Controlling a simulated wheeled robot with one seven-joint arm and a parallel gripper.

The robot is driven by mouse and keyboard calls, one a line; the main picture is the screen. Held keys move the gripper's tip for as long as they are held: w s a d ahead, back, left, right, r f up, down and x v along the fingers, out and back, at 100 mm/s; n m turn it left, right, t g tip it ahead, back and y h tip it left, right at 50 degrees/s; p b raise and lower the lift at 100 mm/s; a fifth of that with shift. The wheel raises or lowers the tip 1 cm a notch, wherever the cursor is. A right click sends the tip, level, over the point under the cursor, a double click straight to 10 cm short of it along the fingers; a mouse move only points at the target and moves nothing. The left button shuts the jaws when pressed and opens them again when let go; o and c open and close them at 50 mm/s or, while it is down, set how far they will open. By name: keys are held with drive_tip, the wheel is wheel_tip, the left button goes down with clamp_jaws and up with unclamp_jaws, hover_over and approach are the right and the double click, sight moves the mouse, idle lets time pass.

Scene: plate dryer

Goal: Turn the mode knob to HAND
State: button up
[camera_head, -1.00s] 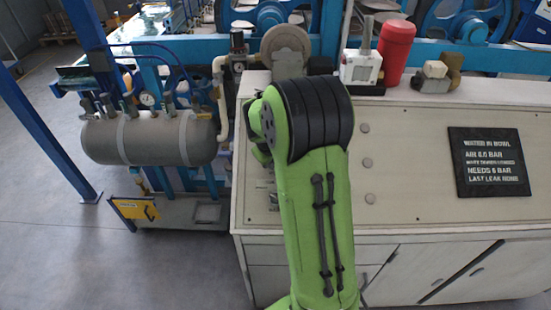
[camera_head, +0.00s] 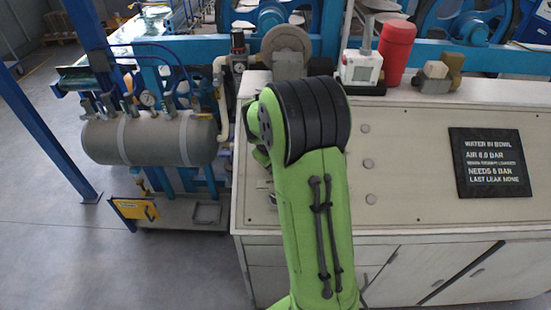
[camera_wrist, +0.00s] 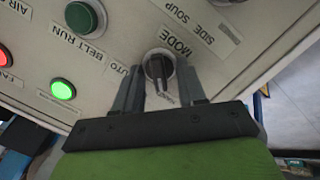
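The mode knob (camera_wrist: 158,68) shows in the wrist view, a black handle in a silver ring beneath the label "MODE" (camera_wrist: 177,41). Its handle points roughly up and down in the picture. A label ending in "UTO" (camera_wrist: 118,68) is at its left, and a partly covered small label (camera_wrist: 166,99) is below it. My gripper (camera_wrist: 161,74) has one finger on each side of the knob, with gaps beside the black handle. Whether the fingers touch the ring is unclear. In the head view, my green arm hides the knob and gripper.
A green button (camera_wrist: 82,16), a lit green lamp (camera_wrist: 63,90) and a red lamp (camera_wrist: 5,54) are left of the knob. In the head view, a black sign (camera_head: 490,162) lies on the cabinet top (camera_head: 415,150), and a red cylinder (camera_head: 396,52) stands at the back.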

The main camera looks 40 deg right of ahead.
drive_tip(key=shift+r, duration=0.1)
drive_tip(key=p+v, duration=0.2)
drive_tip(key=v, duration=1.3)
drive_tip(key=shift+a+r, duration=0.2)
drive_tip(key=shift+s, duration=0.15)
drive_tip(key=s+a+r+t+y, duration=0.1)
drive_tip(key=s+a+y, duration=0.1)
drive_tip(key=s+a, duration=0.5)
drive_tip(key=s+a+m+t+y, duration=0.1)
drive_tip(key=s+a, duration=0.6)
drive_tip(key=s, duration=0.5)
drive_tip(key=shift+s+a+r+y, duration=0.15)
drive_tip(key=shift+a+r+y, duration=0.25)
